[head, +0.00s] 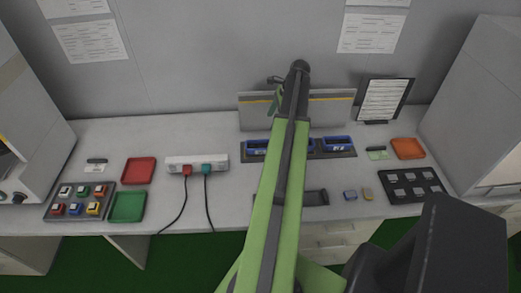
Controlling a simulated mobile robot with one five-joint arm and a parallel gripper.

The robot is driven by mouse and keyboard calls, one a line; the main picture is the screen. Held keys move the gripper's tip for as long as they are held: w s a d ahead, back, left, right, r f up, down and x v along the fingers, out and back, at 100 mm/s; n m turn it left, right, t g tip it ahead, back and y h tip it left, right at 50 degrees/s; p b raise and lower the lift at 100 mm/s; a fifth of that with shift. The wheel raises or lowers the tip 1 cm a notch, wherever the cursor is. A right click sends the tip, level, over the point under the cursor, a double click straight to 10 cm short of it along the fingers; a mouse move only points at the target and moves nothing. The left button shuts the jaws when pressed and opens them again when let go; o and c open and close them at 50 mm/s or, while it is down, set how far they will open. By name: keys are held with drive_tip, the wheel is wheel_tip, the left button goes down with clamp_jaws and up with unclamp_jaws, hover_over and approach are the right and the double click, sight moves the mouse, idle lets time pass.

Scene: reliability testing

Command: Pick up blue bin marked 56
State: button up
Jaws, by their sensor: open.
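Blue bins sit in a dark rack (270,158) along the back of the bench, in the head view. One blue bin (256,147) shows to the left of my arm, and another blue bin (337,143) shows to the right. Part of a further blue bin (309,146) shows just right of the arm. Their white labels are too small to read, so I cannot tell which is marked 56. My gripper (274,93) is open, at the far end of my green arm, in front of the back wall above the rack. My arm hides the middle of the rack.
A power strip (180,161) with two plugged cables, red tray (139,171) and green tray (127,206) lie left. A stand with a sheet (385,100), orange tray (407,148) and dark slotted tray (411,185) stand right. Grey cabinets flank the bench.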

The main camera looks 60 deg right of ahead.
drive_tip(key=s, duration=0.1)
drive_tip(key=b, duration=1.1)
hover_over(260, 146)
drive_tip(key=s+d, duration=0.1)
drive_tip(key=s, duration=0.1)
drive_tip(key=shift+m, duration=0.3)
wheel_tip(260, 146, down, 12)
drive_tip(key=shift+w+d+r, duration=0.1)
drive_tip(key=shift+w+r, duration=0.05)
drive_tip(key=shift+r, duration=0.1)
drive_tip(key=shift+w+f+b, duration=0.1)
drive_tip(key=shift+b, duration=0.2)
drive_tip(key=b+x, duration=0.4)
drive_tip(key=x, duration=0.1)
drive_tip(key=shift+f+b, duration=0.1)
drive_tip(key=shift+b, duration=0.3)
drive_tip(key=c, duration=1.5)
